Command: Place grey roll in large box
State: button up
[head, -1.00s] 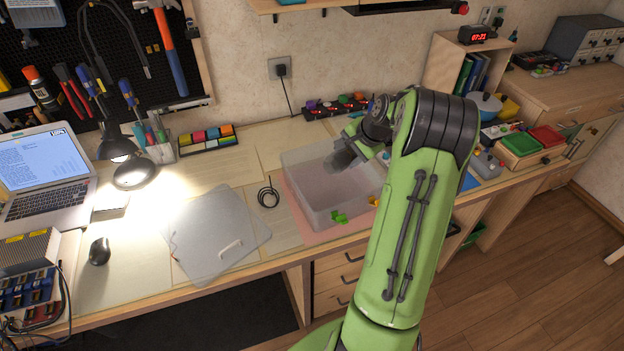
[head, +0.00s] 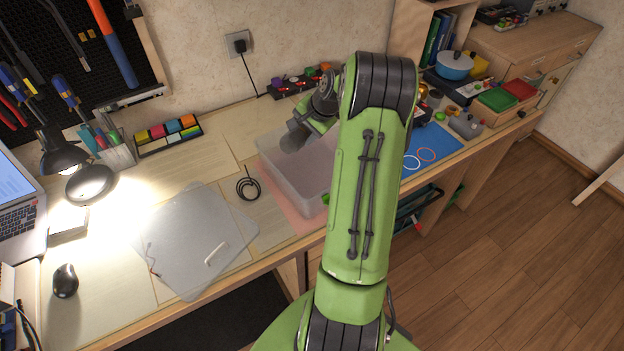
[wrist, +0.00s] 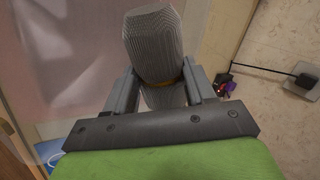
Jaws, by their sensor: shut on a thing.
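The large box (head: 270,165) is a translucent, open-topped bin on a pink mat near the middle of the bench. My gripper (wrist: 160,88) is shut on the grey roll (wrist: 152,45), a ridged grey cylinder with a brownish band where the fingers grip. In the head view the roll (head: 293,141) is over the back part of the box opening. I cannot tell how far it is above the floor of the box. My green arm covers the right side of the box.
A clear lid with a white handle (head: 195,240) lies left of the box. A black cable coil (head: 248,187) lies between them. Coloured items on a dark rack (head: 295,82) stand behind the box. A blue mat (head: 432,148) with rings lies to the right.

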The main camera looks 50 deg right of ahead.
aim_at(298, 166)
notch_tip(298, 166, down, 11)
jog(key=b, duration=0.3)
jog(key=shift+s+f, duration=0.1)
jog(key=shift+f, duration=0.05)
jog(key=o, duration=1.1)
jog(key=p+v, duration=0.3)
jog(key=v, duration=0.9)
jog(key=s+a+r+n+g, duration=0.1)
jog(key=a+r+n, duration=0.5)
jog(key=a, duration=0.5)
jog(key=a+r+n, duration=0.3)
jog(key=a+r, duration=0.4)
jog(key=a, duration=0.4)
jog(key=s+a+n, duration=0.2)
jog(key=s+a, duration=0.1)
jog(key=s, duration=0.2)
jog(key=s+a+r+n, duration=0.1)
jog(key=s+a+n, duration=0.2)
jog(key=s+a, duration=0.1)
jog(key=s+a+r+n, duration=0.1)
jog(key=s+a+n, duration=0.1)
jog(key=s+a, duration=0.2)
jog(key=shift+s+a+n+t, duration=0.15)
jog(key=shift+s+n+t, duration=0.15)
jog(key=shift+s, duration=0.8)
